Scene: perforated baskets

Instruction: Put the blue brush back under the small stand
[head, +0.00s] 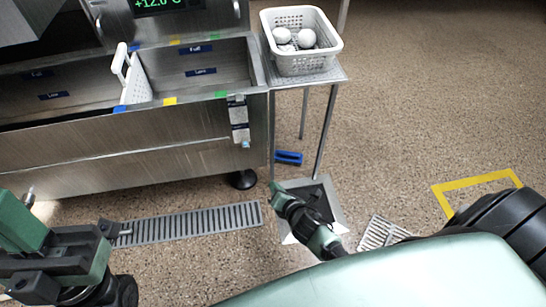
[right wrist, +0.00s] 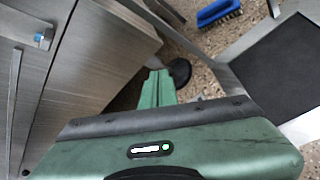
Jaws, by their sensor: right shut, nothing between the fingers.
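The blue brush (head: 289,157) lies on the floor beneath the small stand (head: 335,76), close to the steel tank's side. In the right wrist view the brush (right wrist: 219,13) is at the top, cut by the frame edge, with its bristles partly showing. My right gripper (head: 275,187) is shut and empty. It is in front of the brush in the picture and apart from it. In the right wrist view its green fingertips (right wrist: 157,76) are together. My left gripper (head: 118,231) is at the lower left, away from the brush; its jaw opening is unclear.
A white perforated basket (head: 306,64) with white round items stands on the stand. The steel tank (head: 150,150) with a white perforated divider (head: 134,80) is to the left. A floor grate (head: 190,223) and a dark square in a grey frame (head: 335,190) lie in front. Open floor is right.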

